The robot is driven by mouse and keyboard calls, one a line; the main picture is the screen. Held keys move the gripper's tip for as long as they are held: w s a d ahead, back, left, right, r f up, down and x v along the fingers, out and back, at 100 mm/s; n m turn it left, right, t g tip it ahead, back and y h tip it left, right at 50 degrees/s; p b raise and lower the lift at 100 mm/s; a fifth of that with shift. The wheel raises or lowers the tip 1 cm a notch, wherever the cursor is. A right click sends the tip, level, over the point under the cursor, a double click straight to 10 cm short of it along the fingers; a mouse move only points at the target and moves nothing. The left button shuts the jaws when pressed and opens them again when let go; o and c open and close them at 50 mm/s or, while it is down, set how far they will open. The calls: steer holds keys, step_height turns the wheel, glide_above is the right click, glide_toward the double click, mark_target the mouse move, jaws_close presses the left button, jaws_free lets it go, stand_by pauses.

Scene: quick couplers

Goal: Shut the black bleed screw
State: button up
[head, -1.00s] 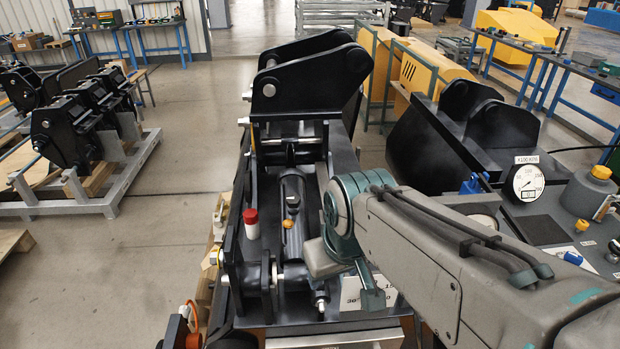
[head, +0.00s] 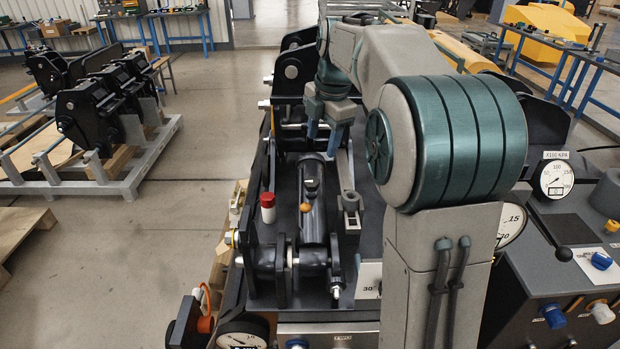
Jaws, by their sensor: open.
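The coupler (head: 262,165) is a black steel frame on the bench, with a dark cylinder (head: 313,222) lying lengthwise inside it. A small black fitting (head: 311,186) stands on the cylinder's upper side; it looks like the black bleed screw, but whether it is open or shut I cannot tell. A small orange knob (head: 305,207) sits just nearer on the cylinder. My gripper (head: 322,146) points down over the far end of the cylinder, beyond the black fitting and apart from it. Its two fingers are spread and nothing shows between them.
A red-capped white bottle (head: 267,208) stands left of the cylinder. A grey fitting (head: 350,203) stands to its right. Steel cross pins (head: 313,126) span the frame. A control console (head: 560,262) with gauges and knobs is at right. My arm hides much of the bench.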

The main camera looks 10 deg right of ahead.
mark_target(312, 181)
steer(key=w+f, duration=0.1)
steer(key=f, duration=0.3)
steer(key=w+f+n, duration=0.1)
steer(key=w+f, duration=0.1)
steer(key=f, duration=0.3)
steer(key=w+a+f+n, duration=0.1)
steer(key=f, duration=0.4)
steer(key=shift+w+a+p, duration=0.1)
steer(key=shift+w+p, duration=0.05)
steer(key=shift+p, duration=0.2)
steer(key=c, duration=1)
